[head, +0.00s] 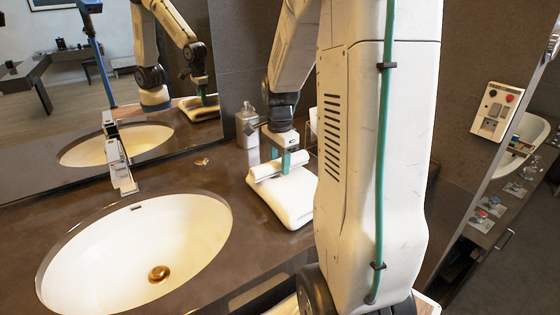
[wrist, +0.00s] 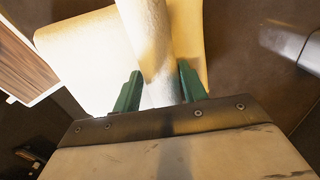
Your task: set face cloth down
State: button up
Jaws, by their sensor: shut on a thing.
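The face cloth (head: 277,168) is a white roll. It lies on or just above a folded white towel (head: 286,203) on the counter right of the basin; I cannot tell whether they touch. My gripper (head: 291,160) points down and is shut on the roll, with its teal fingers on either side. In the wrist view, the face cloth (wrist: 154,45) runs between the green fingers of my gripper (wrist: 160,90), with the towel (wrist: 75,55) beneath it. My arm hides part of the counter to the right.
A white basin (head: 200,225) with a chrome tap (head: 118,160) is set in the dark counter (head: 185,170) to the left. A soap dispenser (head: 246,125) stands behind the towel. Mirrors line the back and the right side. A wall panel (head: 493,112) hangs at the right.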

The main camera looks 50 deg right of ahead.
aim_at(280, 158)
jog(key=o, duration=1)
jog(key=shift+f, duration=0.1)
jog(key=shift+c, duration=0.2)
notch_tip(280, 158, up, 12)
jog(key=s+a+r+n, duration=0.25)
jog(key=a+n, duration=0.25)
jog(key=a, duration=0.3)
jog(key=s+a+r+n, duration=0.1)
jog(key=s+a+n, duration=0.35)
jog(key=a, duration=0.35)
jog(key=s+a+f+n+t, duration=0.1)
jog(key=s+a+f+n, duration=0.2)
jog(key=s+a+n, duration=0.6)
jog(key=shift+s+a+n, duration=0.2)
jog(key=shift+s+n, duration=0.55)
jog(key=shift+n, duration=0.5)
